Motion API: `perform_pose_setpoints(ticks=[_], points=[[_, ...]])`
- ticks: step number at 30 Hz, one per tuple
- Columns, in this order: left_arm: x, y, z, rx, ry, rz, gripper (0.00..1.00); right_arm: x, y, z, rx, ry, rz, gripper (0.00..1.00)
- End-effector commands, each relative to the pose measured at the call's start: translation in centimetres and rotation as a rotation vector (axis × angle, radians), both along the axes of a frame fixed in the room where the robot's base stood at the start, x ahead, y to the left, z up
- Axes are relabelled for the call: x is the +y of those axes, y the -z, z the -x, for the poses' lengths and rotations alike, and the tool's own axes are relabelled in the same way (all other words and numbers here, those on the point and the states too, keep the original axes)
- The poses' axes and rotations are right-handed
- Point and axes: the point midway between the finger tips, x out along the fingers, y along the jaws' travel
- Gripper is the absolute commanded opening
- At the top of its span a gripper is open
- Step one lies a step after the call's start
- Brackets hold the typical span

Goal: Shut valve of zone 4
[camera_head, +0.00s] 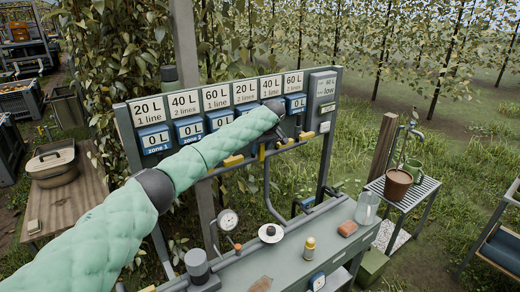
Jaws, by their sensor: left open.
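A valve panel (133,142) carries a row of white line cards above blue displays reading 0 L. The zone 1 display (154,138) is at the left; the fourth display (246,108) is partly hidden behind my sleeved left arm. Yellow valve handles sit along the pipe below: a flat one (233,160), an upright one (262,152) and a flat one farther right (306,135). I cannot tell for certain which belongs to zone 4. My left gripper (290,132) is open in front of the right part of the panel, close above the pipe; its fingers are small and dark. My right gripper is out of view.
A wooden table (90,195) stands left.

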Motion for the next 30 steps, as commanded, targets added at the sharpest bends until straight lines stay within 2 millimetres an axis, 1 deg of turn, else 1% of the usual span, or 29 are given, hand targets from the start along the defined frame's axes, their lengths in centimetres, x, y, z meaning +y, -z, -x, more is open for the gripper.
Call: perform_pose_setpoints(ticks=[1,3,6,9,18,20,21,23,25,30], points=[[0.2,0.4,-0.2,0.001,-0.001,-0.001,0.44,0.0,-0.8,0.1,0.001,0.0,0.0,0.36],[0.3,1.2,-0.4,0.002,0.0,0.0,0.44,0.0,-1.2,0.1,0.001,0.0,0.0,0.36],[0.5,2.2,-0.7,0.003,0.0,-0.001,0.44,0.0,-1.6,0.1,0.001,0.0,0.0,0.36],[0.6,2.7,-0.9,0.001,0.001,0.0,0.44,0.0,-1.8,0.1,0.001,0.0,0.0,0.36],[0.7,3.0,-0.9,0.001,0.001,0.0,0.44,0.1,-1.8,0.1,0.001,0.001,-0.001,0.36],[0.7,3.0,-0.9,0.001,0.001,0.0,0.34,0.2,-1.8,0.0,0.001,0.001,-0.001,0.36],[0.7,3.0,-0.9,0.001,0.001,0.0,0.26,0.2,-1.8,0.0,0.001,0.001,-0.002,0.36],[0.7,3.0,-0.9,0.001,0.001,0.0,0.14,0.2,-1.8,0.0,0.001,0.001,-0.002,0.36],[0.7,3.0,-0.9,0.001,0.001,0.0,0.0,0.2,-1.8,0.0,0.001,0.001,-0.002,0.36],[0.7,3.0,-1.0,0.003,0.001,-0.002,0.0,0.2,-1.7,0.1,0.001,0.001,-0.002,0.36]])
